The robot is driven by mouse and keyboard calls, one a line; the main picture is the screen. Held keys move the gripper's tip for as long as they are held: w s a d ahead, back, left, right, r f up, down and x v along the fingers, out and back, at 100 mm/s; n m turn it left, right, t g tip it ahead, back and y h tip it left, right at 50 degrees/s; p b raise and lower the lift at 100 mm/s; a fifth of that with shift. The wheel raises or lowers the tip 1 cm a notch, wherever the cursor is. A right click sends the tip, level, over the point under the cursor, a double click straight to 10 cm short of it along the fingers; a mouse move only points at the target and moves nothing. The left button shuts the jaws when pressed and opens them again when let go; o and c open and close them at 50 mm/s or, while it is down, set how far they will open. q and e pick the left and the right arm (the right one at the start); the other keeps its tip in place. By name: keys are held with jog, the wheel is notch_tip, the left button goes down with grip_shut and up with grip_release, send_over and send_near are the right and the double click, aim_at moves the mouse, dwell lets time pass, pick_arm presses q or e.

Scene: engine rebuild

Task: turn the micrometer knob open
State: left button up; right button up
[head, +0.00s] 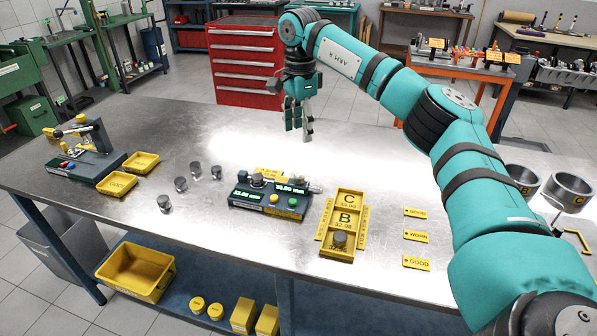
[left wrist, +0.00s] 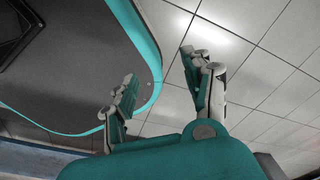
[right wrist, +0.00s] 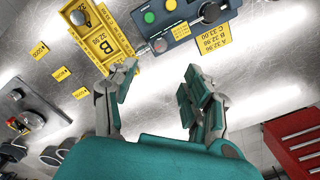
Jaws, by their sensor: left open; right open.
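The micrometer (head: 269,197) is a dark blue-grey unit on the metal bench, with green lit displays and coloured buttons. Its silver knob (head: 314,187) sticks out at its right end; it also shows in the right wrist view (right wrist: 159,45). A dark round part (head: 257,179) sits on top of the unit. My right gripper (head: 300,128) is open and empty, above and behind the knob, apart from it. In the right wrist view its fingers (right wrist: 160,78) frame bare bench below the knob. My left gripper (left wrist: 158,66) is open and empty over floor, outside the head view.
A yellow tray (head: 348,202) marked C and B stands just right of the micrometer, with a metal cylinder (head: 339,240) in it. Several metal cylinders (head: 164,204) stand to the left. Yellow labels (head: 416,236) lie to the right. The bench behind the micrometer is clear.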

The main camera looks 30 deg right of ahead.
aim_at(300, 175)
notch_tip(300, 175, down, 13)
jog(key=shift+r+p, duration=0.1)
jog(key=shift+p, duration=0.8)
pick_arm(q)
jog(key=shift+w+r, duration=0.35)
jog(key=shift+r, duration=0.2)
jog(key=shift+w+r, duration=0.3)
jog(key=shift+r, duration=0.2)
pick_arm(e)
jog(key=shift+f, duration=0.5)
pick_arm(q)
jog(key=shift+s, duration=0.1)
pick_arm(e)
jog(key=shift+c, duration=0.2)
grip_shut()
